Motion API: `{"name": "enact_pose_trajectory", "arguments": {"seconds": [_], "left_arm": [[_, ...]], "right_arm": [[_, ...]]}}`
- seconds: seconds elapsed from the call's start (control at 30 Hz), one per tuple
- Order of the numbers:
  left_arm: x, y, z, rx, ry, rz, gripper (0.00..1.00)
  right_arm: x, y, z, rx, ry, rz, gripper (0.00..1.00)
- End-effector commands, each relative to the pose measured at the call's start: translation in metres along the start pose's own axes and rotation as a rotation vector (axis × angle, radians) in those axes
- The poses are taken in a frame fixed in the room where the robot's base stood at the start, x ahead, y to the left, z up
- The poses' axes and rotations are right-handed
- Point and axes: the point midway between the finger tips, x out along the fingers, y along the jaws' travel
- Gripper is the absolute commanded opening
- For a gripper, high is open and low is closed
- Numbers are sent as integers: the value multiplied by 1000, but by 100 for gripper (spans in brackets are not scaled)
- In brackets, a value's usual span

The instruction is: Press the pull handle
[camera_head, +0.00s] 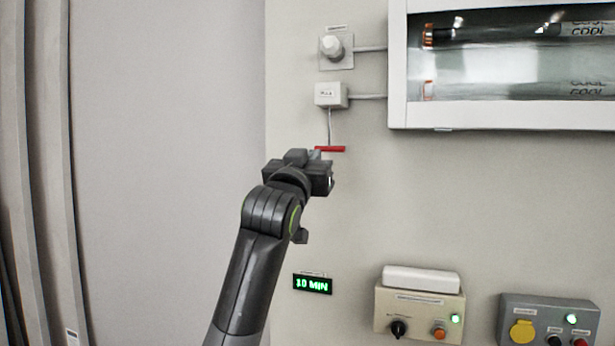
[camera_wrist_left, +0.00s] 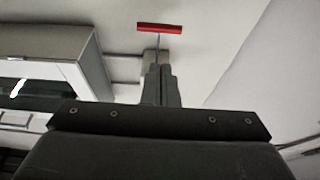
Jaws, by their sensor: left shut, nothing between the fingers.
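The red pull handle (camera_head: 330,149) is a short horizontal bar hanging on a thin cord from a small white box (camera_head: 330,94) on the wall. My left gripper (camera_head: 316,158) is just below and left of it in the head view, overlapping the bar's left end. In the left wrist view the red pull handle (camera_wrist_left: 160,28) shows whole, just beyond the tips of my left gripper (camera_wrist_left: 157,58). The fingers are shut with nothing between them. I cannot tell whether they touch the bar. My right gripper is not in view.
A white-framed glass cabinet (camera_head: 398,75) is at the upper right. A round-knobbed fixture (camera_head: 334,47) sits above the white box. Below are a green "10 MIN" display (camera_head: 312,284), a beige control box (camera_head: 418,308) and a grey one (camera_head: 548,318). The wall between is clear.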

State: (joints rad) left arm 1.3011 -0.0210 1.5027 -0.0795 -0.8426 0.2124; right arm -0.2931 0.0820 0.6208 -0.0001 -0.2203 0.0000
Motion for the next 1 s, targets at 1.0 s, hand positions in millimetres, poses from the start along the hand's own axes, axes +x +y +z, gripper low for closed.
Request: {"name": "enact_pose_trajectory", "arguments": {"seconds": [1.0], "left_arm": [[-63,-52,117,-11,-190,-78,0]], "right_arm": [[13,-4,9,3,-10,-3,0]]}}
